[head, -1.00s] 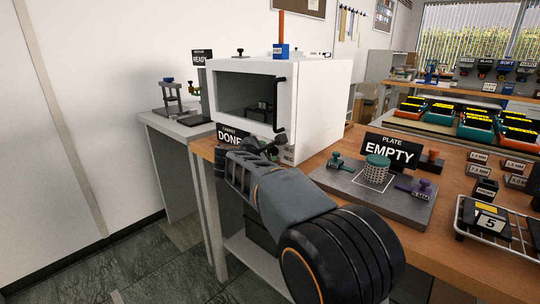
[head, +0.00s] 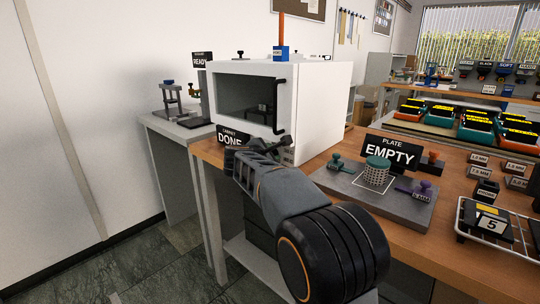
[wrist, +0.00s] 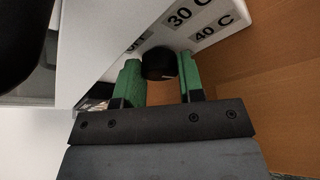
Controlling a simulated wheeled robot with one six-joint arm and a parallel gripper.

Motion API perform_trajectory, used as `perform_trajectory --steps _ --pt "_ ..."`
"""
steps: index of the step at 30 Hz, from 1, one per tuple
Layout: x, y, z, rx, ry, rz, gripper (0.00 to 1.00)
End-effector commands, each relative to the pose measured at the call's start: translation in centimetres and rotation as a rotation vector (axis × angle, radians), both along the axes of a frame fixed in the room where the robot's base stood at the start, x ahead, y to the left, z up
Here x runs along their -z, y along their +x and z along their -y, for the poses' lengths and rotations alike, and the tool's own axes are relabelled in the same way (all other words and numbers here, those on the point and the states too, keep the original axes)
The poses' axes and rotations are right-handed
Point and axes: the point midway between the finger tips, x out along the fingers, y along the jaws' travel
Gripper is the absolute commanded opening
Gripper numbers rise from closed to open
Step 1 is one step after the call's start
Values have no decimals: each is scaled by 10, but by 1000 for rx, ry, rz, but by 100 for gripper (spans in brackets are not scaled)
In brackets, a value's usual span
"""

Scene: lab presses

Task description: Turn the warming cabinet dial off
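The warming cabinet (head: 325,105) is a white box with a dark window and a black handle, standing on the wooden bench. Its black dial (wrist: 158,63) shows in the wrist view, beside the printed labels 30 C, 40 C and a partly covered OFF. My gripper (wrist: 159,72) has its two green fingers on either side of the dial, very close to it. I cannot tell whether they press on it. The dial's pointer mark is not visible. In the head view my gripper (head: 265,147) is at the cabinet's lower front, and the dial is hidden there.
A DONE sign (head: 230,139) stands by the cabinet's front, close to my gripper. To the right is a plate (head: 345,183) with an EMPTY sign (head: 391,153) and small knobs. A wire rack (head: 466,218) sits at the right of the bench.

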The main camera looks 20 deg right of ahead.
Motion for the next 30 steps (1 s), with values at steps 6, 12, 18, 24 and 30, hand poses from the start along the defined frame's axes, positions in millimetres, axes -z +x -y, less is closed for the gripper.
perform_trajectory --steps 6,12,18,24,30 --pt "-5 0 0 0 -16 -37 12" --pt "-7 1 0 1 -85 -185 12" --pt "-2 1 0 1 -115 -250 12" --pt "-1 1 -1 0 -116 -250 12" --pt "-1 1 -1 0 -115 -250 46"
